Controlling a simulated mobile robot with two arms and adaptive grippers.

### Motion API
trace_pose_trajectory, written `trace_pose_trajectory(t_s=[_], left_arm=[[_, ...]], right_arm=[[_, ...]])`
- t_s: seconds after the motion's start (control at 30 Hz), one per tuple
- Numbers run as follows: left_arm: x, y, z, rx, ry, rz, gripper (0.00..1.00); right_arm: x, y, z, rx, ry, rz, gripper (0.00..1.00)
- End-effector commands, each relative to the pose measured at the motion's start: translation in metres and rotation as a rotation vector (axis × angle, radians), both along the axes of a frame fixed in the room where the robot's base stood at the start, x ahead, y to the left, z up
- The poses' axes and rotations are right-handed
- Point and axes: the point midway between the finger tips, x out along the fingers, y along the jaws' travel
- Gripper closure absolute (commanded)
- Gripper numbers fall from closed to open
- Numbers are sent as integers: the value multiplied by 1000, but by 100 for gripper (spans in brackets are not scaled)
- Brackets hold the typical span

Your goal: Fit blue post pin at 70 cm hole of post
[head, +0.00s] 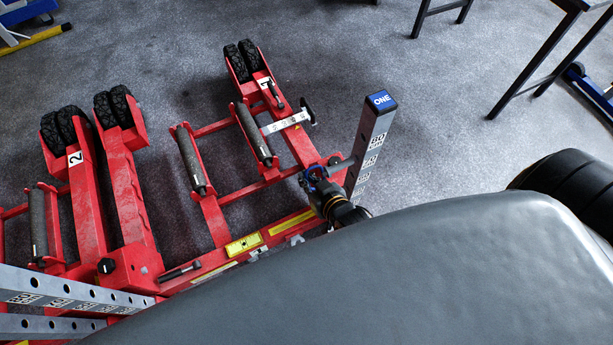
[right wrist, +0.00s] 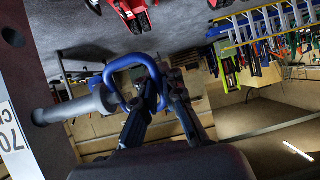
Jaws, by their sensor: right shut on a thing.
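The post (head: 369,140) stands upright on the red trolley jack, with a blue cap marked ONE and height labels down its face. In the right wrist view the post (right wrist: 30,75) fills the left edge, with a dark hole above a label reading 70. My right gripper (head: 318,188) is shut on the blue looped handle of the blue post pin (head: 312,174). The pin's grey shaft (right wrist: 72,108) points at the post, its tip overlapping the post's edge in the right wrist view. I cannot tell whether the tip is inside a hole. My left gripper is out of view.
The red trolley jack frame (head: 212,210) with rollers and wheels spreads left of the post. More grey perforated posts (head: 75,295) lie at lower left. A large dark grey surface (head: 400,290) covers the lower right. Open floor lies behind the post; a dark-legged table (head: 535,72) stands farther right.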

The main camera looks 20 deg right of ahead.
Motion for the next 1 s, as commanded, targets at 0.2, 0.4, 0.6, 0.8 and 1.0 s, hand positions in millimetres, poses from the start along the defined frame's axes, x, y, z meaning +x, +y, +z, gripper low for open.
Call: trace_pose_trajectory(t_s=[0.2,0.4,0.6,0.8,1.0], left_arm=[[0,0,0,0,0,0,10],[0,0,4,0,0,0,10],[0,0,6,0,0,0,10],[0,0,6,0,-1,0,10],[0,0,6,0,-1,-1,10]], right_arm=[[1,0,1,-1,-2,0,100],[1,0,2,-2,-1,-2,100],[1,0,1,-3,-2,-5,100],[1,0,1,-4,-2,-5,100],[1,0,1,-4,-2,-5,100]])
